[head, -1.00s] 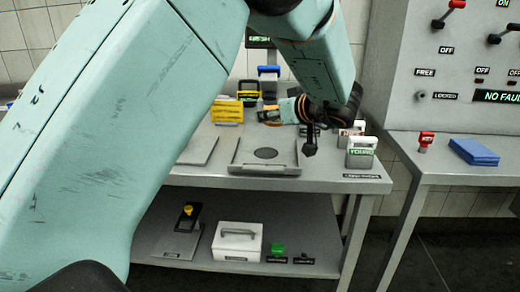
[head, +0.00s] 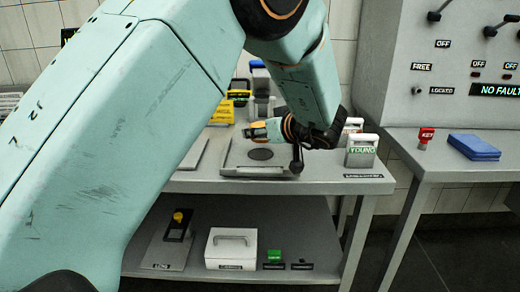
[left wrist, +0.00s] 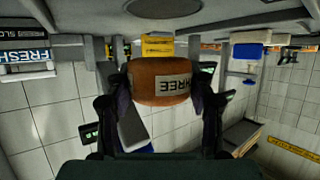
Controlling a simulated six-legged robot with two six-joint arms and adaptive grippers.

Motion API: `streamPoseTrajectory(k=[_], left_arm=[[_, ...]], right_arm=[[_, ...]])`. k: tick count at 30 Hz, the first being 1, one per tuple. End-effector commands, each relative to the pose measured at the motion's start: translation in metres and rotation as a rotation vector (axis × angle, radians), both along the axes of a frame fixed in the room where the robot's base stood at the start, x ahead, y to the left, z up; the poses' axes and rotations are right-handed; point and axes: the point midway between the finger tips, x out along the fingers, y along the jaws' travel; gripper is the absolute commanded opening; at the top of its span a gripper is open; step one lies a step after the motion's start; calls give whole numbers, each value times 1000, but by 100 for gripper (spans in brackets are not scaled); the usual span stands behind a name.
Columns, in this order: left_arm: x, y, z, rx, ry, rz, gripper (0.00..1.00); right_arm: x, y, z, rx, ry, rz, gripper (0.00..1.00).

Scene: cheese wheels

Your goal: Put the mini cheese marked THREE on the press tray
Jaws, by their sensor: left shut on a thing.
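In the left wrist view, my left gripper (left wrist: 160,86) is shut on an orange-brown mini cheese (left wrist: 150,80). Its pale label is partly cut off and reads about "HREE". A finger is on each side of the cheese. In the head view, my left wrist is above and a little behind the grey press tray (head: 240,171), which has a raised rim and a dark round disc (head: 261,154). My right gripper is not in view.
A case marked YOUNG (head: 361,152) stands right of the tray. A yellow rack (head: 222,112) stands behind. A white box (head: 231,249) and a slicer-like stand (head: 172,240) are on the lower shelf. A side table holds a red KEY piece (head: 426,136) and blue cloth (head: 473,147).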

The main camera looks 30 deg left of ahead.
Motion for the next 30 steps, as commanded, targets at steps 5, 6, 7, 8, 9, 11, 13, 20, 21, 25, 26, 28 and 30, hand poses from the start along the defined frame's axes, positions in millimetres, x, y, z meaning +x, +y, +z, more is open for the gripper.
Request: streamPoseTrajectory(k=[5,6,7,8,9,11,13,20,21,25,26,28,30], left_arm=[[0,2,-32,0,2,0,16],[0,2,-38,0,2,1,16],[0,3,-41,0,2,1,16],[0,3,-42,-1,1,1,16],[0,3,-43,0,0,1,16],[1,4,-42,0,-1,0,16],[1,4,-41,0,-1,0,16],[1,4,-43,0,0,1,58],[1,4,-43,0,0,1,61],[1,4,-43,0,0,1,72],[1,4,-43,0,0,1,75],[1,4,-43,0,0,1,77],[1,4,-43,0,0,1,77]], right_arm=[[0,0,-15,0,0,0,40],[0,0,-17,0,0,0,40],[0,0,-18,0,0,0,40],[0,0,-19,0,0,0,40],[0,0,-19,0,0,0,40],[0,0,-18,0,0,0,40],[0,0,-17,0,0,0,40],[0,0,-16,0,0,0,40],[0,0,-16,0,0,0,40],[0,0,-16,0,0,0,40],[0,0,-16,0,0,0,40],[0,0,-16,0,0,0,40],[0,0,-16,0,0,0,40]])
